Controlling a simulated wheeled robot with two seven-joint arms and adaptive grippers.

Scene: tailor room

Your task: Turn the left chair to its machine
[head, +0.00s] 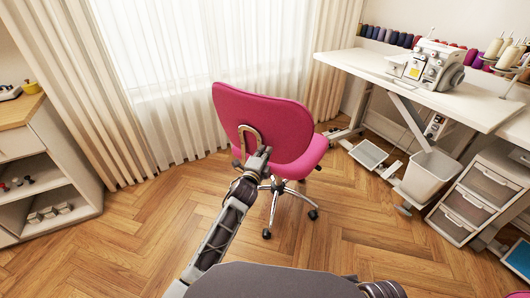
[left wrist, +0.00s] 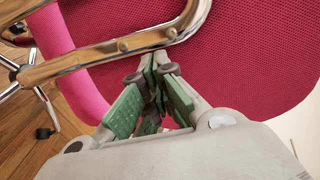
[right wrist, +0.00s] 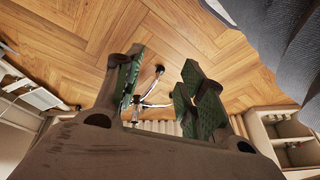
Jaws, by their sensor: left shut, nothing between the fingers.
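The pink office chair (head: 262,122) stands on the wood floor in front of the curtained window, its backrest toward me and its seat beyond. My left gripper (head: 262,152) is shut and empty at the lower part of the backrest, by the chrome back bracket. In the left wrist view the closed fingertips (left wrist: 153,72) are close to the pink backrest (left wrist: 235,55) and the chrome bar (left wrist: 90,52); I cannot tell if they touch. My right gripper (right wrist: 160,90) is open and empty; its view shows the chair's chrome legs (right wrist: 150,103). The white sewing machine (head: 432,65) stands on the table at the right.
The white table (head: 420,88) has a frame, a pedal and a grey bin (head: 427,172) below it. A drawer unit (head: 478,195) stands at the right. A shelf cabinet (head: 45,170) stands at the left. The floor between is clear.

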